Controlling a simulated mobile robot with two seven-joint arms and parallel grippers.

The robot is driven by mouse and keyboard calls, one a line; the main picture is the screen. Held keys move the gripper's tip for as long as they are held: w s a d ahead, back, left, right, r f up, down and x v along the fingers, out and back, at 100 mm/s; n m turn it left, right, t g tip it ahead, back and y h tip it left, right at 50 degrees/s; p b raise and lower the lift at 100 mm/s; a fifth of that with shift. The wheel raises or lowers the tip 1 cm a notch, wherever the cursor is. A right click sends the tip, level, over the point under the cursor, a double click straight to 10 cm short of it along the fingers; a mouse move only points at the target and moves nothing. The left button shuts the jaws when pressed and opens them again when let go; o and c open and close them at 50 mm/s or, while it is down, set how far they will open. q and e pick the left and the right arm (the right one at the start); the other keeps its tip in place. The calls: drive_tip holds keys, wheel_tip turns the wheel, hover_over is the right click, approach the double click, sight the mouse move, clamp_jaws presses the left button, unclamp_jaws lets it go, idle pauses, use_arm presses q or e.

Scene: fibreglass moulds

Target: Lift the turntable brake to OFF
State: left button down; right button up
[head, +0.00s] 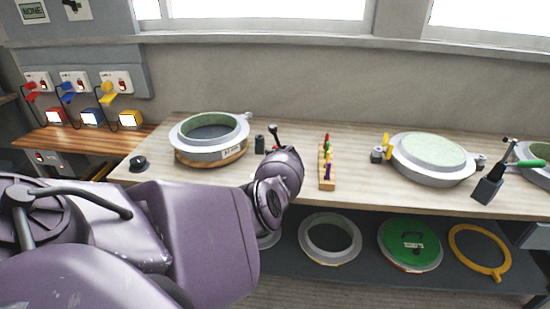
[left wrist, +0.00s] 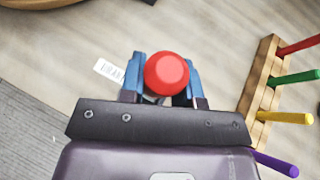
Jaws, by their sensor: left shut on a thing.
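In the left wrist view, a round red knob (left wrist: 166,74) sits between the two blue fingers of my left gripper (left wrist: 165,78). The gripper is shut on it. The stem under the knob is mostly hidden. In the head view my left wrist covers the gripper and the knob it holds. The turntable (head: 212,158) is a wooden disc on the bench left of my wrist, with a round grey mould (head: 188,146) on it. I cannot read any ON or OFF marking. My right gripper is not in view.
A wooden rack (head: 327,184) with coloured pegs stands just right of my wrist; it also shows in the wrist view (left wrist: 262,75). A small dark lever with a reddish tip (head: 274,130) stands behind my wrist. Another mould (head: 434,178) lies further right.

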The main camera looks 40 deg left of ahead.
use_arm(q)
drive_tip(key=shift+a, duration=0.15)
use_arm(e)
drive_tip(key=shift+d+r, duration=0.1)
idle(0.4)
use_arm(q)
drive_tip(key=c, duration=0.8)
unclamp_jaws()
drive_tip(key=shift+d+r, duration=0.1)
drive_tip(key=shift+d, duration=0.1)
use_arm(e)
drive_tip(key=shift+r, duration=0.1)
